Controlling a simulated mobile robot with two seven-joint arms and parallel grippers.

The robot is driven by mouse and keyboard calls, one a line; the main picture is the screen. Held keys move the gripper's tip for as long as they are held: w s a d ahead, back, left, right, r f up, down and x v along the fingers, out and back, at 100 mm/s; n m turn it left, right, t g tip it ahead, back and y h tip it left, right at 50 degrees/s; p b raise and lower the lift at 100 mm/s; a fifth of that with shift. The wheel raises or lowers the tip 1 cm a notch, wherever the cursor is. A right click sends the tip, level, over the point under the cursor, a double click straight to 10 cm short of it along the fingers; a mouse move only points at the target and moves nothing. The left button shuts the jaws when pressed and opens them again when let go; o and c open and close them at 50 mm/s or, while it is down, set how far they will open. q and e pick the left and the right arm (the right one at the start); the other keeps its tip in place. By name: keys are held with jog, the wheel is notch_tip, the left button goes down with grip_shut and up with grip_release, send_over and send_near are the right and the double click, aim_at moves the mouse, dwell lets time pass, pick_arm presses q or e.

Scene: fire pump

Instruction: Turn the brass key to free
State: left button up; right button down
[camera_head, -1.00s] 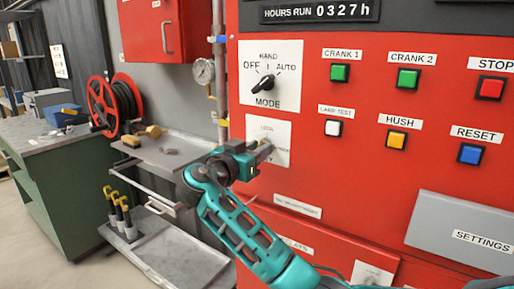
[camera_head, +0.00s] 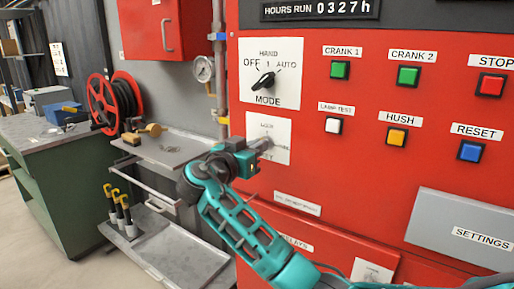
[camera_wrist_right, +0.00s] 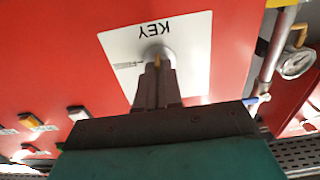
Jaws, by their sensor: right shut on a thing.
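The key switch sits on a white plate (camera_head: 281,130) on the red panel, below the MODE switch. In the right wrist view the white plate marked KEY (camera_wrist_right: 190,40) appears upside down, and the fingers (camera_wrist_right: 157,85) are closed on the brass key (camera_wrist_right: 157,62) in the round lock. Only a small brass edge of the key shows; the fingers hide the rest. The plate's other lettering is partly covered by my gripper. My left gripper is not in view.
The MODE knob (camera_head: 263,81) is just above the key plate. Several push buttons, such as the white LAMP TEST button (camera_head: 333,125), are to the right. A grey SETTINGS cover (camera_head: 463,230) is lower right. A steel shelf (camera_head: 180,150) and red hose reel (camera_head: 103,103) are left.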

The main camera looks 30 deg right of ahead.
pick_arm(q)
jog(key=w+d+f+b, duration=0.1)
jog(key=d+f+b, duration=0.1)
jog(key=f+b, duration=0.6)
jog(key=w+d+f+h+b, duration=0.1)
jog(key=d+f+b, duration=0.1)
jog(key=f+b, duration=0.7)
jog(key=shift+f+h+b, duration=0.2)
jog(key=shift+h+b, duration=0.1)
jog(key=shift+b, duration=3.1)
pick_arm(e)
jog(key=shift+s+d+f+m, duration=0.1)
jog(key=shift+m, duration=4.35)
jog(key=shift+s+d+m, duration=0.1)
jog(key=shift+m, duration=4.35)
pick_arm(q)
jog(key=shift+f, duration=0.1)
